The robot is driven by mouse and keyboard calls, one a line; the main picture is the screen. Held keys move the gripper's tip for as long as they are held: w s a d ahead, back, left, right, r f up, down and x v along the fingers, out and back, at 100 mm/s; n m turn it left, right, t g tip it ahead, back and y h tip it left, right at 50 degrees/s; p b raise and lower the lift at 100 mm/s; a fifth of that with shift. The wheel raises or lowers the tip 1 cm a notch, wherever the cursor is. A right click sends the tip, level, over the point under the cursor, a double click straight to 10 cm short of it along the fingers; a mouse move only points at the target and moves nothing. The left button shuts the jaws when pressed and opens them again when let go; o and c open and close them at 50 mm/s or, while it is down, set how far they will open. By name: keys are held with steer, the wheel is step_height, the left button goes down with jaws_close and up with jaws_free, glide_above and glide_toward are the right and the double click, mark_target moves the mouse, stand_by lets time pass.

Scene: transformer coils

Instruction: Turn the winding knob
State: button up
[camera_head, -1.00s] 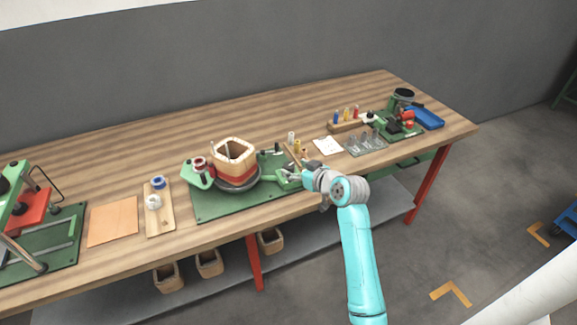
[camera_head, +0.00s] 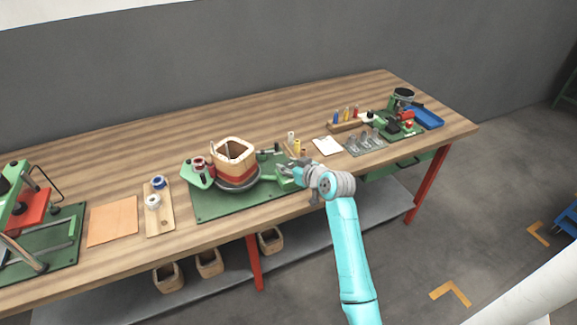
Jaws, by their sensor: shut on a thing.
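The winding machine has a green base plate (camera_head: 225,207) in the middle of the bench. A square wooden coil former (camera_head: 233,151) with a red band stands on its grey round turntable (camera_head: 240,185). My gripper (camera_head: 288,171) is at the right end of the base plate, at the green winding block there. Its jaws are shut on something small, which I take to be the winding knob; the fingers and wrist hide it. The former stands apart, to the left of my gripper.
Small spools (camera_head: 291,137) stand just behind my gripper. A white card (camera_head: 327,146) and a green device (camera_head: 403,115) lie further right. A board with tape rolls (camera_head: 165,222) and a tan sheet (camera_head: 113,222) lie left. The bench's back strip is clear.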

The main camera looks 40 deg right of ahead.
steer(key=shift+m+h, duration=0.3)
steer(key=shift+a+m+h, duration=0.1)
steer(key=shift+m+h, duration=0.7)
steer(key=shift+h, duration=0.1)
steer(key=m+g+h, duration=0.1)
steer(key=m+h, duration=0.1)
steer(key=m+g+h, duration=0.1)
steer(key=m+h, duration=0.1)
steer(key=h, duration=0.1)
steer(key=shift+m+g, duration=0.3)
steer(key=m+g+h, duration=0.4)
steer(key=m+g, duration=0.1)
steer(key=shift+m+g, duration=0.3)
